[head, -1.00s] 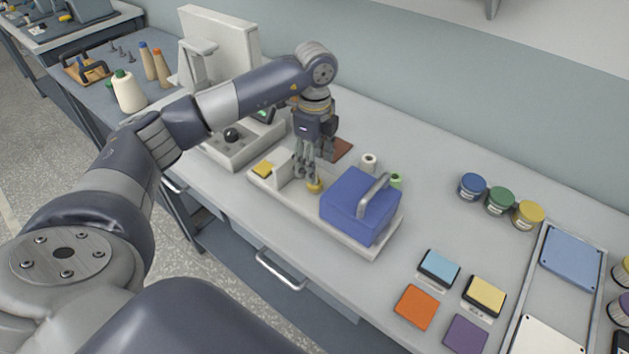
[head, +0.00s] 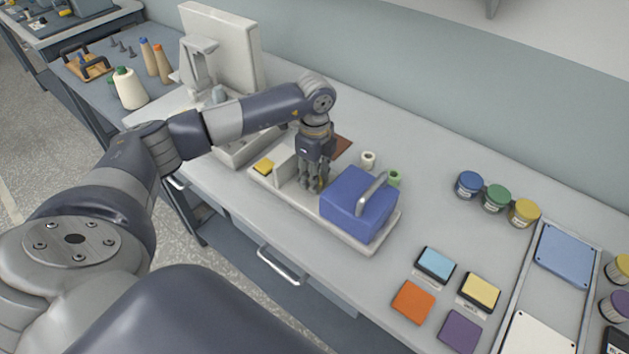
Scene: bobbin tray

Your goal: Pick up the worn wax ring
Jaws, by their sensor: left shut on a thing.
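My left gripper (head: 313,185) points down into the pale tray (head: 372,249), just left of a blue box with a grey handle (head: 358,208). It is shut on a small yellow thing, which I take to be the worn wax ring (head: 322,184). The fingers hide most of it, so its shape and wear cannot be made out. The ring is low, at about the tray floor; I cannot tell whether it touches it. My right gripper is not in view.
A yellow block (head: 264,166) lies at the tray's left end, beside an upright white divider (head: 285,165). A white spool (head: 368,160) and a green spool (head: 394,178) stand behind the blue box. Lidded jars (head: 496,199) and coloured pads (head: 436,265) are to the right.

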